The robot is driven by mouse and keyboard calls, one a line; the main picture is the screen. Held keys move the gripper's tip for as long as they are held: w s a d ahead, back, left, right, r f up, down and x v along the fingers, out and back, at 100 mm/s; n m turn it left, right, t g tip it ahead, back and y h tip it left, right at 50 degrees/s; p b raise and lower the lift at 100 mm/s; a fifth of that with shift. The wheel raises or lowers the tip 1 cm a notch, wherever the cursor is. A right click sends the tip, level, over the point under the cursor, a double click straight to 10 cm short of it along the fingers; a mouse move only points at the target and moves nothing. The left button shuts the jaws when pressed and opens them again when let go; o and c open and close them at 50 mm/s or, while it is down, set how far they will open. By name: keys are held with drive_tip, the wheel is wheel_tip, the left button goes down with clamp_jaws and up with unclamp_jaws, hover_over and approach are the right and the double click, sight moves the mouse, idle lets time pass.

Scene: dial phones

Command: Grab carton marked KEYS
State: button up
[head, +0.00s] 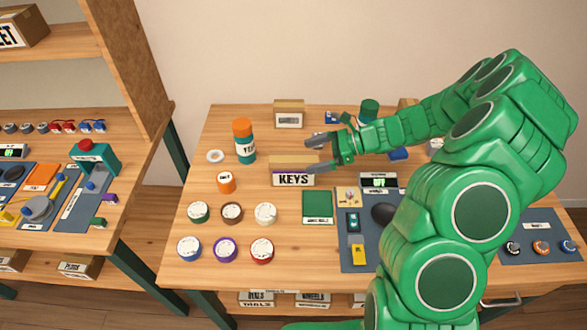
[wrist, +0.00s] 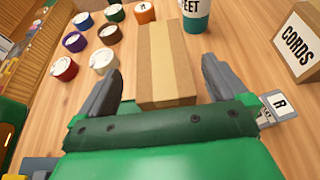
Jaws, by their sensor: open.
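The carton marked KEYS (head: 292,178) is a small brown box with a white label, standing on the wooden table near its middle in the head view. My gripper (head: 322,153) is at the carton, with its fingers over and beside its top. In the wrist view the carton (wrist: 165,62) shows from above, with a lighter tape strip along it. It lies between the two grey fingers of my open gripper (wrist: 160,85), with a gap visible at each side. Its label is hidden in the wrist view.
A teal bottle with an orange cap (head: 245,142) stands left of the carton. Another carton (head: 289,114) stands behind; the wrist view shows one marked CORDS (wrist: 298,42). Several round lidded pots (head: 231,213) and a green pad (head: 318,207) lie in front. A grey panel (head: 352,262) is at right.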

sight(298, 159)
drive_tip(key=shift+x, duration=2.5)
drive_tip(key=shift+w, duration=0.15)
drive_tip(key=shift+c, duration=0.5)
drive_tip(key=c, duration=1.1)
